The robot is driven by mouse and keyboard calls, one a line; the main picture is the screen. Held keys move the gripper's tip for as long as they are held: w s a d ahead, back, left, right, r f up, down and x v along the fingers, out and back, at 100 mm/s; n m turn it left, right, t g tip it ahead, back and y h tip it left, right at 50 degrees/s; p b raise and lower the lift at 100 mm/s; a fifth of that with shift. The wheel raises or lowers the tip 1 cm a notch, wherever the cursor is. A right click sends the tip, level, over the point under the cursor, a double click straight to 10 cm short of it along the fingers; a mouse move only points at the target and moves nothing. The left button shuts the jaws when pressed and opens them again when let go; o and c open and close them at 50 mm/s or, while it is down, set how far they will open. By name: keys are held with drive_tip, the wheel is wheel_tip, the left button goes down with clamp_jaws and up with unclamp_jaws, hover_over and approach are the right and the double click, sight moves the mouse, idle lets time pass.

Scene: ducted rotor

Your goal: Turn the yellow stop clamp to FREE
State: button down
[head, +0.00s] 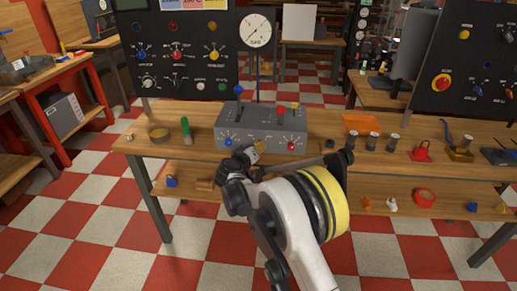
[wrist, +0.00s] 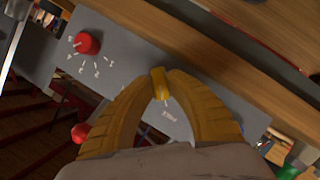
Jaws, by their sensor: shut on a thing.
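The yellow stop clamp (wrist: 160,84) is a small yellow piece on the grey front of the control box. It sits between the tips of my gripper's yellow ribbed fingers (wrist: 160,92) in the wrist view, and the tips are shut on it. White lettering lies beside it on the panel, partly behind the fingers and too small to read surely. In the head view my gripper (head: 254,151) is at the lower middle of the grey control box (head: 262,121), between a blue knob (head: 228,142) and a red knob (head: 291,146). The clamp's exact setting is unclear.
The red knob with its numbered scale also shows in the wrist view (wrist: 88,43). Blue, red and yellow levers stand on top of the box.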

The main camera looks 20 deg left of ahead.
drive_tip(key=shift+n, duration=0.3)
idle(0.4)
drive_tip(key=c, duration=1.3)
unclamp_jaws()
drive_tip(key=shift+c, duration=0.2)
drive_tip(key=shift+s, duration=0.1)
drive_tip(key=v, duration=1.1)
drive_tip(key=shift+s, duration=0.4)
drive_tip(key=shift+a, duration=0.1)
